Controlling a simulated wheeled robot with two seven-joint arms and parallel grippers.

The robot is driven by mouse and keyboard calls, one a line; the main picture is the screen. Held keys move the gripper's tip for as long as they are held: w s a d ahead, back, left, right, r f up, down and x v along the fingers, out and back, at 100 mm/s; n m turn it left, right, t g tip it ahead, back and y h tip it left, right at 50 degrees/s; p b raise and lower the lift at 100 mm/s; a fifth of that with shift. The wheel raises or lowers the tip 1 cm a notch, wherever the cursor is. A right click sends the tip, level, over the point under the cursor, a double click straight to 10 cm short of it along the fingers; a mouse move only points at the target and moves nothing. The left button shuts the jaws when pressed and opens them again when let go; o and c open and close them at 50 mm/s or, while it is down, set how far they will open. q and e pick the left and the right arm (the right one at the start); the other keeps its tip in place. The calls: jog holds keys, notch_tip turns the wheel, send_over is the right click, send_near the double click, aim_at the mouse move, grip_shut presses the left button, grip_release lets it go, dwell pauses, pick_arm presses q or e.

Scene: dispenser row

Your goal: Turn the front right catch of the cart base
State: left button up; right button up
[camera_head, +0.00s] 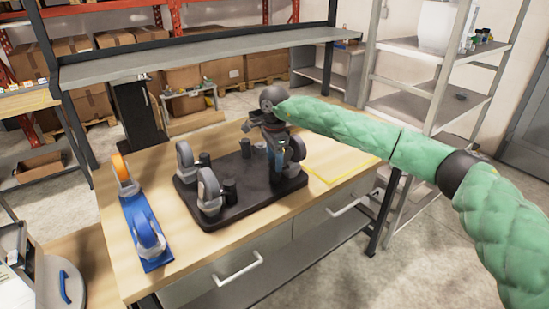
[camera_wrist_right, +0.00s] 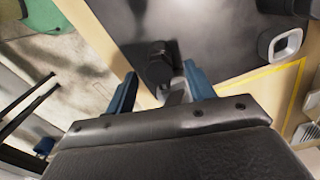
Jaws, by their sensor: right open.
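The cart base (camera_head: 252,203) is a black plate lying on the wooden table, with grey casters standing at its corners and short black catches on top. Catches show at the front left (camera_head: 230,190), back left (camera_head: 205,158) and back (camera_head: 245,147). My right gripper (camera_head: 277,158) points down over the right end of the plate and hides the front right catch there. In the right wrist view, the right gripper (camera_wrist_right: 160,72) is open, its blue fingers either side of a black catch (camera_wrist_right: 157,62). Contact cannot be told. My left gripper is not in view.
A caster (camera_head: 296,149) stands close beside the right gripper. A blue tray (camera_head: 153,263) with a blue wheel and an orange one lies left on the table. A yellow outline (camera_head: 345,170) marks bare tabletop at right. A grey shelf (camera_head: 200,62) spans the back.

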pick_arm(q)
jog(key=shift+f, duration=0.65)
pick_arm(e)
jog(key=shift+f, duration=0.4)
jog(key=c, duration=1)
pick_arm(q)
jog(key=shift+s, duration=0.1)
pick_arm(e)
jog(key=n+b, duration=0.1)
jog(key=b, duration=0.2)
jog(key=shift+f+n, duration=0.15)
jog(key=shift+n, duration=0.15)
jog(key=shift+b, duration=0.55)
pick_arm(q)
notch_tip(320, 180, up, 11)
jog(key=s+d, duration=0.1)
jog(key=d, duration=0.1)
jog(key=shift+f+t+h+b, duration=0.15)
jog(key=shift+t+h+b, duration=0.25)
pick_arm(e)
jog(key=shift+r+n, duration=0.2)
jog(key=shift+n, duration=0.5)
